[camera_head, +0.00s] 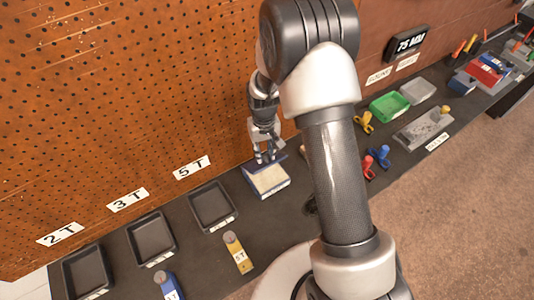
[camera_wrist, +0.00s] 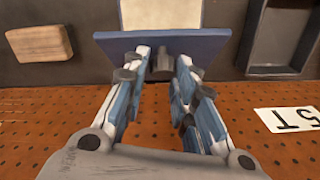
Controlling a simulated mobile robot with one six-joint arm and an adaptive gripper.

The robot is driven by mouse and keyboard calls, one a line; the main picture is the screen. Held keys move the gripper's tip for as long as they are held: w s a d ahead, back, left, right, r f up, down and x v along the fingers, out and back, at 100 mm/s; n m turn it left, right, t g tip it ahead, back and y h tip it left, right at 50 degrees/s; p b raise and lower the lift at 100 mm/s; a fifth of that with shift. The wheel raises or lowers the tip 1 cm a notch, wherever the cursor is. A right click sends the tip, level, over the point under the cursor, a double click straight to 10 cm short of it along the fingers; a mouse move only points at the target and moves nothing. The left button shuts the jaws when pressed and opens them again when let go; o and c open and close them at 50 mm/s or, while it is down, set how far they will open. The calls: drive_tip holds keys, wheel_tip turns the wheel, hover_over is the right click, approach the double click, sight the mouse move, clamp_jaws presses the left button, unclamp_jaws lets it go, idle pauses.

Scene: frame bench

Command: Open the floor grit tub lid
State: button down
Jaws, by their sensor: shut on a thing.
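The grit tub (camera_head: 271,188) stands on the dark bench strip by the pegboard, with a pale front and a pale, grit-coloured top face showing. Its blue lid (camera_wrist: 215,44) stands raised along the pegboard side of the tub in the wrist view, with the pale area beyond it. My gripper (camera_head: 267,158) is at the tub's back edge. In the wrist view its fingers (camera_wrist: 162,66) are shut on a small dark knob (camera_wrist: 163,60) on the lid. The exact lid angle is hard to tell, and my arm covers the bench right of the tub.
Black trays (camera_head: 211,205) line the bench to the left, under labels such as 5 T (camera_head: 192,168). A yellow tagged piece (camera_head: 238,252) lies in front. A wooden block (camera_wrist: 40,43) lies beside the tub. The pegboard (camera_head: 120,100) rises close behind. Green bin (camera_head: 389,106) and tools are right.

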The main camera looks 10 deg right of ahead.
drive_tip(key=shift+w+a, duration=0.35)
drive_tip(key=shift+w, duration=0.1)
drive_tip(key=c, duration=1.8)
unclamp_jaws()
drive_tip(key=o, duration=0.3)
drive_tip(key=shift+w+a+f, duration=0.15)
drive_tip(key=shift+a, duration=0.05)
drive_tip(key=shift+o, duration=0.7)
drive_tip(key=shift+d, duration=0.1)
drive_tip(key=shift+s+d, duration=0.1)
drive_tip(key=shift+s, duration=0.1)
